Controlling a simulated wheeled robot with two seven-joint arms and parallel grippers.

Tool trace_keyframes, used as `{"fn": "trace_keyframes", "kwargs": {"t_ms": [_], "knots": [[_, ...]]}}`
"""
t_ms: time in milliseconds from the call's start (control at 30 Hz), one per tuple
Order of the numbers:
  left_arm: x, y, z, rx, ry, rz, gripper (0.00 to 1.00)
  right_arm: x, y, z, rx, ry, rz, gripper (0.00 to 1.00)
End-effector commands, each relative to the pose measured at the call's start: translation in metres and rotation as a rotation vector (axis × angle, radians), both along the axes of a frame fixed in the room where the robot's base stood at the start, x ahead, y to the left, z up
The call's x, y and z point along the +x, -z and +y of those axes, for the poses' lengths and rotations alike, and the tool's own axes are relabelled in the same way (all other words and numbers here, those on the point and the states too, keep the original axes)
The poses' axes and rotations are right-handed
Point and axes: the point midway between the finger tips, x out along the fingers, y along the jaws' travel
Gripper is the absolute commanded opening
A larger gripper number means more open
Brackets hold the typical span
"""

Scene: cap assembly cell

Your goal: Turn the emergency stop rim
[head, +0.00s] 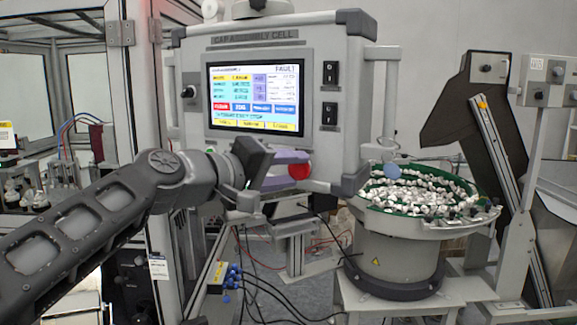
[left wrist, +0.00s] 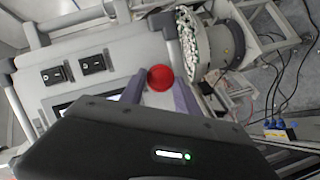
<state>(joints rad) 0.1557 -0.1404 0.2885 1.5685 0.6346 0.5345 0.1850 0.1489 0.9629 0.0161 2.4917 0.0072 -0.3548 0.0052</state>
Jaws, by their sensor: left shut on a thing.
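The red emergency stop button (head: 299,171) sits at the lower right of the control panel, under the screen. It also shows in the left wrist view (left wrist: 160,77) as a round red cap. My left gripper (head: 297,172) reaches in from the left, and its fingers lie on either side of the button, shut on its rim. The fingers hide part of the rim in both views. My right gripper is in neither view.
The control panel's screen (head: 256,97) shows a fault page. Black rocker switches (head: 330,114) stand to its right. A bowl feeder (head: 397,240) full of white caps stands to the right of the panel. Cables hang below the panel.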

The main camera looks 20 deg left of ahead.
Motion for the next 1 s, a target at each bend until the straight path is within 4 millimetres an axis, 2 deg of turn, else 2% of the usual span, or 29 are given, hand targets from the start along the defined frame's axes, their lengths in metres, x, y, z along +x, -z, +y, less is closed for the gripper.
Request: {"fn": "trace_keyframes", "kwargs": {"t_ms": [500, 533, 800, 1000], "knots": [[0.0005, -0.0007, -0.0002, 0.034, -0.001, -0.01, 0.0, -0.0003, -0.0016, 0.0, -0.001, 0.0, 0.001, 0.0], [0.0005, -0.0008, -0.0002, 0.034, -0.001, -0.01, 0.39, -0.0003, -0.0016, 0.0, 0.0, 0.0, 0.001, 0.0], [0.0003, -0.0007, -0.0002, 0.033, 0.0, -0.009, 0.6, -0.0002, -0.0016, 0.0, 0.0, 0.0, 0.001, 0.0], [0.0002, -0.0006, -0.0001, 0.033, 0.0, -0.009, 0.6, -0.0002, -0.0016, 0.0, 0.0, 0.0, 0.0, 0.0]]}}
